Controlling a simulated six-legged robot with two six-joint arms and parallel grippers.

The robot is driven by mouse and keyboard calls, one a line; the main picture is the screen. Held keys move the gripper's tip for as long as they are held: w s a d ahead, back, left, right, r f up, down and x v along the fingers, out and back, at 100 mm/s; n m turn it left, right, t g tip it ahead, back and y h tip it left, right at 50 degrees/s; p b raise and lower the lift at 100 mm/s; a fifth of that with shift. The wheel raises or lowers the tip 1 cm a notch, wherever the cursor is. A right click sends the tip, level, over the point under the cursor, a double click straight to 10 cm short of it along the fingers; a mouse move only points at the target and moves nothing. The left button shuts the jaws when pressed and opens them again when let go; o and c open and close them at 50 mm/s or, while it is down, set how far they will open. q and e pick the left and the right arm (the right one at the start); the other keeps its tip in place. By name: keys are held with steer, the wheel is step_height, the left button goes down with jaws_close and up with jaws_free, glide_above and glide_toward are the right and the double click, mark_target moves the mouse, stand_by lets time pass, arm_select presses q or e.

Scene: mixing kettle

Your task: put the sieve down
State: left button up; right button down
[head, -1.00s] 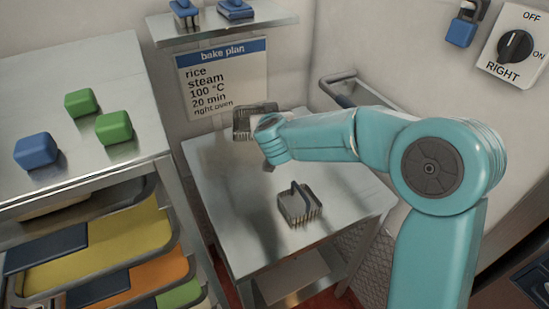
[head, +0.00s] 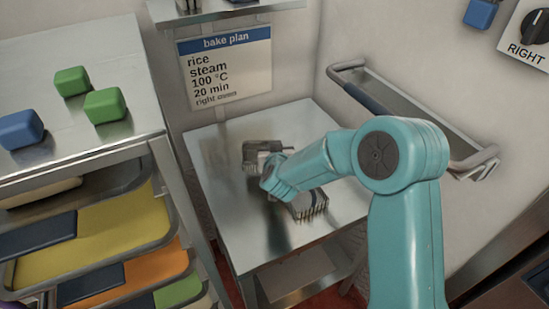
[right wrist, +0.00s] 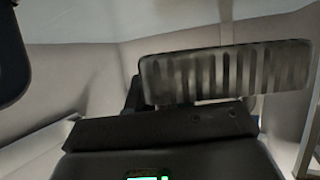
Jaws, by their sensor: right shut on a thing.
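My right gripper (head: 271,163) comes in on the teal arm and is over the steel table (head: 237,222). It is shut on a grey slatted thing, which I take as the sieve (head: 256,150). The sieve also shows in the right wrist view (right wrist: 225,72), as a wide slatted band beyond the dark gripper body. I cannot tell whether it touches the table top. The fingertips are mostly hidden. My left gripper is not in view.
A wall rail (head: 415,110) runs to the right of the table. On the left is a steel counter (head: 60,85) with green (head: 104,105) and blue (head: 20,129) blocks, above a rack of coloured trays (head: 110,240). The table's front left is bare.

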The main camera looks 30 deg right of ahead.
step_height(320, 180, down, 3)
stand_by(0.3)
steer(key=shift+f+b, duration=0.6)
steer(key=c, duration=1)
jaws_free()
steer(key=shift+s+a+f, duration=0.1)
steer(key=shift+c, duration=0.2)
